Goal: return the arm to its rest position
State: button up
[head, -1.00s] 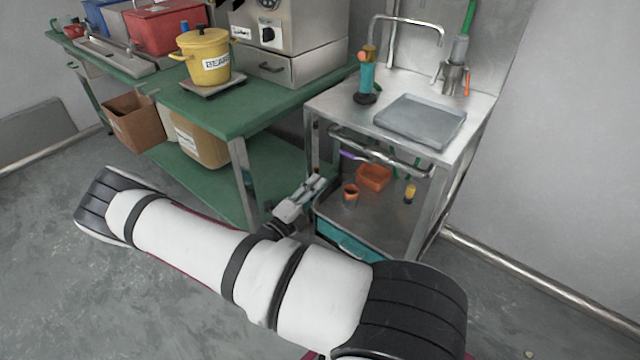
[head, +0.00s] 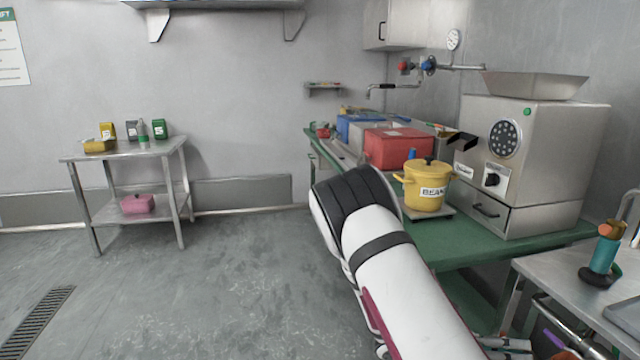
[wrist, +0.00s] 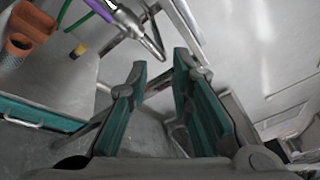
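My gripper (wrist: 160,72) shows in the wrist view with its two teal-padded fingers apart and nothing between them. It points toward the steel sink cart's frame, with a metal spout or bar just beyond the fingertips. My white arm with black bands reaches from the bottom of the head view up beside the green bench (head: 470,246). In the head view only a small grey part near the bottom edge may be the gripper; its fingers cannot be made out there.
A yellow beans pot (head: 425,188), a red box (head: 398,148) and a steel grinder (head: 530,165) stand on the bench. The sink cart (head: 560,290) is at right. A steel side table (head: 125,150) stands at the far left. The floor between is clear.

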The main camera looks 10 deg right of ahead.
jog(key=s+a+r+m+t+y, duration=0.6)
jog(key=s+a+r+m+y, duration=1.25)
jog(key=s+a+m, duration=0.65)
notch_tip(320, 180, up, 21)
jog(key=w+t+h+p, duration=0.1)
jog(key=w+t+p, duration=0.1)
jog(key=p, duration=1.5)
jog(key=shift+w+d+f+t+h, duration=0.15)
jog(key=shift+d+t+h, duration=0.25)
jog(key=shift+t, duration=0.3)
